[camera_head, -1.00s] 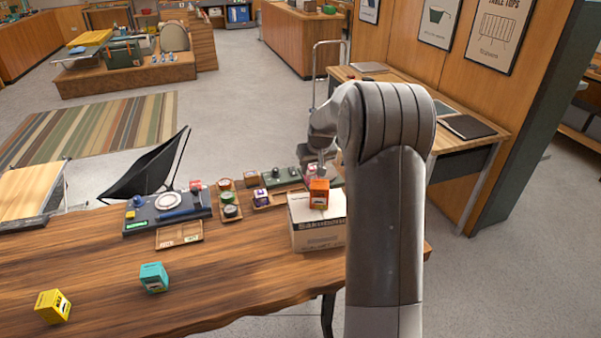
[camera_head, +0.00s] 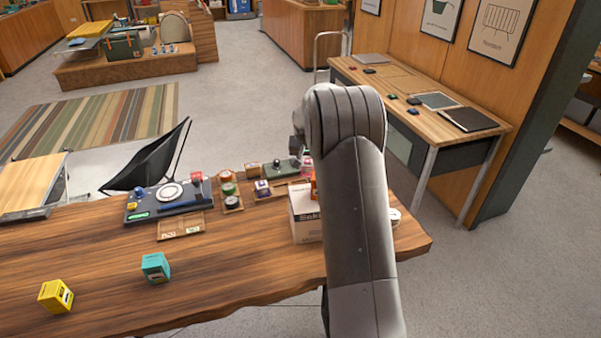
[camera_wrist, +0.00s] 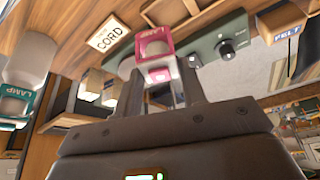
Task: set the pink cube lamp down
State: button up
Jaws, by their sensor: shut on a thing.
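The pink cube lamp (camera_wrist: 153,42) is between the fingers of my gripper (camera_wrist: 163,85) in the wrist view, which looks tilted. The fingers are shut on it. In the head view a small pink part of the lamp (camera_head: 306,166) shows just left of my arm, beyond the white carton. My arm hides the gripper and most of the lamp there. I cannot tell whether the lamp touches a surface below.
A green panel with knobs (camera_head: 281,168) is close to the lamp. A white carton (camera_head: 306,228) with an orange box (camera_head: 313,188) stands nearer, partly hidden. Small trays (camera_head: 181,226) are left. A teal box (camera_head: 156,267) and yellow box (camera_head: 56,296) stand on open tabletop.

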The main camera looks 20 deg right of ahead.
jog(key=shift+w+a+f, duration=0.3)
jog(key=shift+f, duration=0.6)
jog(key=shift+w+a+f, duration=0.25)
jog(key=shift+a+f, duration=0.05)
jog(key=shift+f, duration=0.65)
jog(key=shift+w+a+f, duration=0.3)
jog(key=shift+f, duration=0.6)
jog(key=shift+f, duration=0.15)
jog(key=o, duration=1)
